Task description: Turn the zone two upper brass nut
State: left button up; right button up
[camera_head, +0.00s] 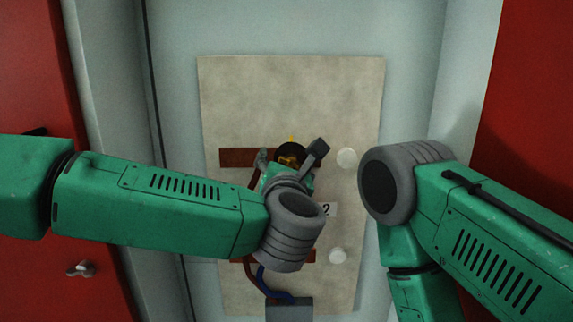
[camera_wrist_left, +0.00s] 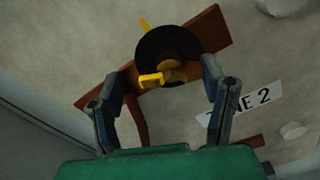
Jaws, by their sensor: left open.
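The upper brass nut (camera_head: 289,157) sits against a dark round disc (camera_head: 287,146) on the upper brown bar (camera_head: 235,157) of a beige panel. My left gripper (camera_head: 291,153) is open, with one finger on each side of the nut and disc. In the left wrist view its fingers (camera_wrist_left: 167,72) are spread wide; contact cannot be told. My right gripper is not in view; only that arm shows.
A "ZONE 2" label (camera_wrist_left: 246,101) lies right of the gripper. White round knobs (camera_head: 347,158) (camera_head: 338,256) stand to the right on the beige panel (camera_head: 290,90). Below are a lower brown bar (camera_head: 305,256), a blue cable (camera_head: 264,284) and a grey box (camera_head: 288,309). Red doors flank the cabinet.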

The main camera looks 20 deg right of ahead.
pick_arm(q)
jog(key=shift+s, duration=0.1)
jog(key=shift+d, duration=0.15)
jog(key=c, duration=0.6)
jog(key=shift+d, duration=0.35)
jog(key=c, duration=0.6)
jog(key=shift+s+d+r, duration=0.1)
jog(key=shift+s+d, duration=0.05)
jog(key=shift+d, duration=0.1)
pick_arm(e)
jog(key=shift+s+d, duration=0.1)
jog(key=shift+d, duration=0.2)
pick_arm(q)
jog(key=shift+a, duration=0.2)
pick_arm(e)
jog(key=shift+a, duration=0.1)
